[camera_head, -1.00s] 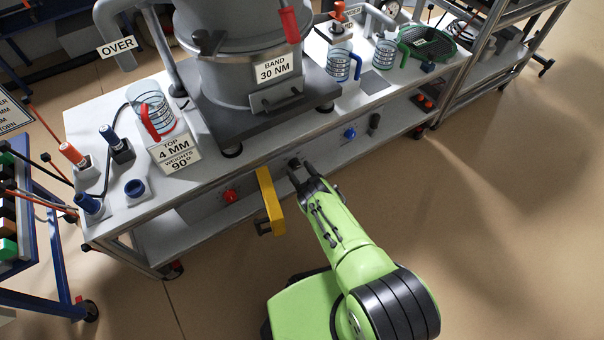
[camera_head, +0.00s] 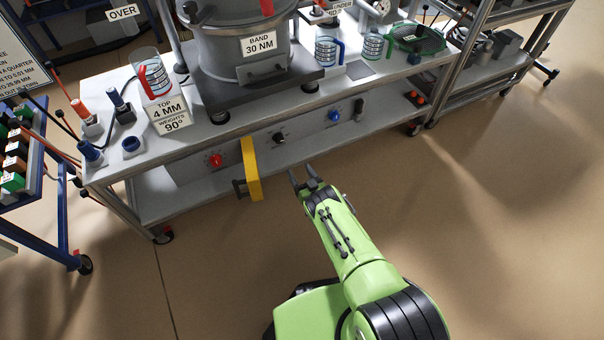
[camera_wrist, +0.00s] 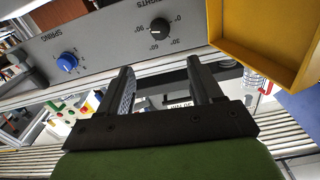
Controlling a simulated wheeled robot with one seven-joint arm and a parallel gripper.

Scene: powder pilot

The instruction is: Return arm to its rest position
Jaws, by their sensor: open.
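My green arm reaches up from the bottom of the head view, and my gripper (camera_head: 306,180) is at its end, in front of the metal bench. The two dark fingers are apart with nothing between them. In the wrist view my gripper (camera_wrist: 158,75) is also open and empty, pointing at the grey control panel. A black dial knob (camera_head: 279,138) on that panel is just beyond the fingertips in the head view, apart from them. The dial knob (camera_wrist: 160,26) is marked in degrees in the wrist view.
A yellow part (camera_head: 252,170) sticks out from the panel, left of my gripper. A red knob (camera_head: 215,160) and a blue knob (camera_head: 334,116) flank the dial. The bench top (camera_head: 200,134) carries the sieve machine (camera_head: 240,70) and cups. Open floor (camera_head: 480,220) lies to the right.

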